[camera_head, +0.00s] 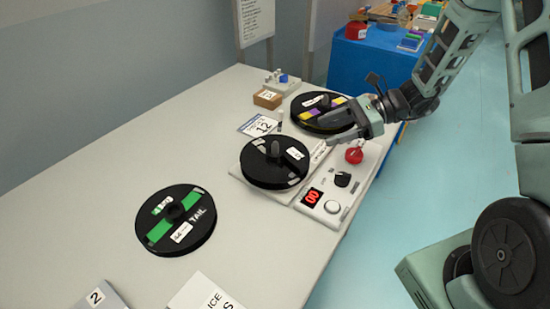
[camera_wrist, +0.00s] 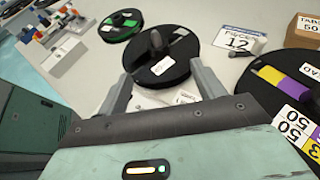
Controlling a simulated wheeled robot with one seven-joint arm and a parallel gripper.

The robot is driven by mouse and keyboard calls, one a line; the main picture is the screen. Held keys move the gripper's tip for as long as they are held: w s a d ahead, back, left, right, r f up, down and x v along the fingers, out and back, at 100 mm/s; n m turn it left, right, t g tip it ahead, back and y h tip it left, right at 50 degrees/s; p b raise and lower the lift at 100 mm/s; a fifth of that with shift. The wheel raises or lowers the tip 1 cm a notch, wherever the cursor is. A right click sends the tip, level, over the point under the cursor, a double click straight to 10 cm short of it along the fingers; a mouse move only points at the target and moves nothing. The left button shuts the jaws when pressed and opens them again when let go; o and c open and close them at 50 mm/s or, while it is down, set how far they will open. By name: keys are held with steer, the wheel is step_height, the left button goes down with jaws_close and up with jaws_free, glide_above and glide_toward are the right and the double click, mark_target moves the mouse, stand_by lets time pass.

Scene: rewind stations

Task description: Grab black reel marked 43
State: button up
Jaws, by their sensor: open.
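A black reel (camera_head: 262,171) sits on the rewind station (camera_head: 312,178), with a dark knob at its centre and a white label too small to read. In the wrist view this reel (camera_wrist: 150,76) lies ahead of my fingertips, between their lines. A second black reel (camera_head: 160,238) with green patches and a "TAIL" label lies flat on the table; it also shows in the wrist view (camera_wrist: 116,31). A third black reel (camera_head: 313,126) has purple and yellow patches. I cannot make out 43 on any reel. My gripper (camera_head: 350,128) is open and empty, right of the station reel (camera_wrist: 163,86).
The station has a red display (camera_head: 312,196), black knob (camera_head: 343,179) and red button (camera_head: 354,155). A card marked 12 (camera_head: 258,126) and a small cardboard box (camera_head: 267,99) stand behind. A blue table (camera_head: 365,65) holds clutter. The table's (camera_head: 90,205) left side is mostly clear.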

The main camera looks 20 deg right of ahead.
glide_toward(279, 150)
steer(key=a, duration=0.1)
steer(key=w+a+f, duration=0.1)
steer(key=shift+w+a+f+p, duration=0.25)
steer(key=shift+w+a+p, duration=0.05)
steer(key=shift+a+p, duration=0.1)
steer(key=x, duration=0.2)
steer(key=p+x, duration=0.1)
steer(key=x, duration=0.1)
steer(key=shift+s+a+f, duration=0.1)
steer(key=shift+s+f, duration=0.05)
steer(key=shift+s, duration=0.2)
steer(key=shift+w+a+f, duration=0.15)
steer(key=shift+a+f, duration=0.1)
steer(key=shift+a, duration=0.15)
steer(key=c, duration=1.3)
